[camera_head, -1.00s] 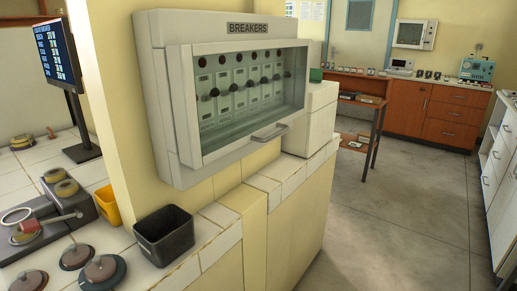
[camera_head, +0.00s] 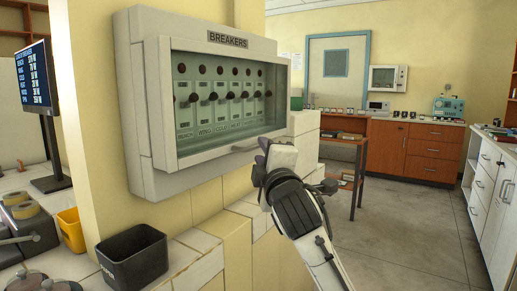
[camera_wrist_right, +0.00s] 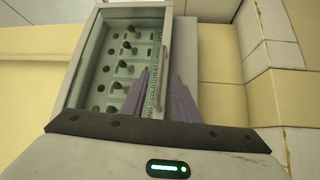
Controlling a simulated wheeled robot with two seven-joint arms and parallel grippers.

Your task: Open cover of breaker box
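The breaker box (camera_head: 140,90) is a pale grey wall box with a "BREAKERS" label and a glass-fronted cover (camera_head: 222,53). The cover is shut, with rows of black knobs behind the glass. Its bar handle (camera_head: 247,147) is at the lower right edge, partly behind my right gripper (camera_head: 270,150). In the right wrist view the handle (camera_wrist_right: 165,60) runs upward beyond the purple-grey fingers of my right gripper (camera_wrist_right: 163,85). The fingers are slightly apart with a narrow gap between them. I cannot tell whether they touch the handle. My left gripper is not in view.
A black bin (camera_head: 133,258) and a yellow bin (camera_head: 72,230) stand on the tiled counter below the box. A monitor (camera_head: 36,78) is at the left. A wooden side table (camera_head: 345,150) stands behind my right arm. The floor at the right is clear.

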